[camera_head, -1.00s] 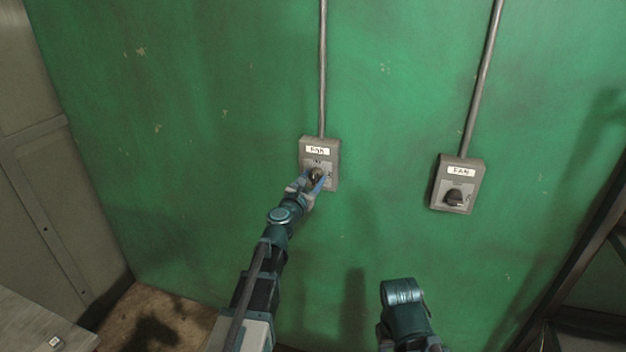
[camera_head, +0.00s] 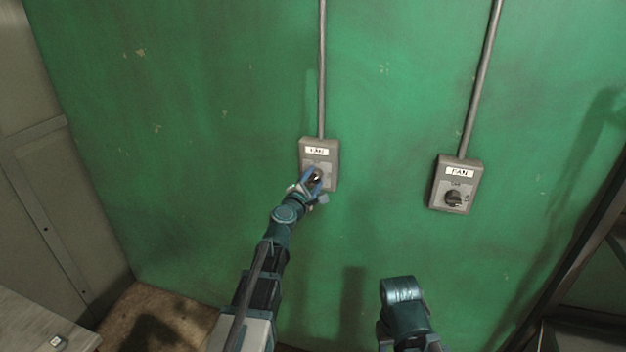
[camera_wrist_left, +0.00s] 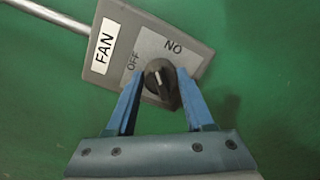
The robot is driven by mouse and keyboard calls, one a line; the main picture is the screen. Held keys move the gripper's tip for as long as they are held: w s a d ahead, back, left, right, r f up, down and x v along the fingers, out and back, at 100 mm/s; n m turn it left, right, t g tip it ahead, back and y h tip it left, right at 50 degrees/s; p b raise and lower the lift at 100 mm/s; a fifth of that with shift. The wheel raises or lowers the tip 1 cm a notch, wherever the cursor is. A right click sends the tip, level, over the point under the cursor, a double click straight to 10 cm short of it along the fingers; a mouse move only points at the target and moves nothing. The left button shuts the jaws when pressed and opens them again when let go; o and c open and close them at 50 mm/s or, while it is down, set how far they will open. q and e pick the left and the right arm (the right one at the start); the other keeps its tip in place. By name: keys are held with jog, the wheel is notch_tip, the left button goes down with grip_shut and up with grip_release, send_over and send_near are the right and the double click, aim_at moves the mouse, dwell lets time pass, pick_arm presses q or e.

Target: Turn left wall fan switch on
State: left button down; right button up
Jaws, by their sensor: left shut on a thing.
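The left fan switch is a grey box (camera_head: 321,164) with a white FAN label on the green wall. Its dark round knob (camera_wrist_left: 161,84) sits on a light plate marked OFF and ON in the left wrist view. A pale mark on the knob points roughly up, near the gap between the two words; I cannot tell its exact setting. My left gripper (camera_head: 314,179) is at the box, with blue fingers shut on the knob from both sides. It also shows in the left wrist view (camera_wrist_left: 160,78). The fingers partly hide the knob in the head view.
A second grey FAN switch box (camera_head: 444,192) with a dark knob (camera_head: 454,198) is to the right. Metal conduits (camera_head: 322,70) run up from both boxes. My right arm shows at the bottom, its gripper unseen. A pale surface (camera_head: 35,325) is at lower left.

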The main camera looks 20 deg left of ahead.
pick_arm(q)
jog(key=m, duration=0.4)
jog(key=shift+d, duration=0.1)
jog(key=shift+d+f+m+y, duration=0.15)
jog(key=shift+m+y, duration=0.15)
jog(key=shift+m, duration=1.7)
jog(key=shift+s, duration=0.1)
jog(key=shift+c, duration=1.4)
grip_release()
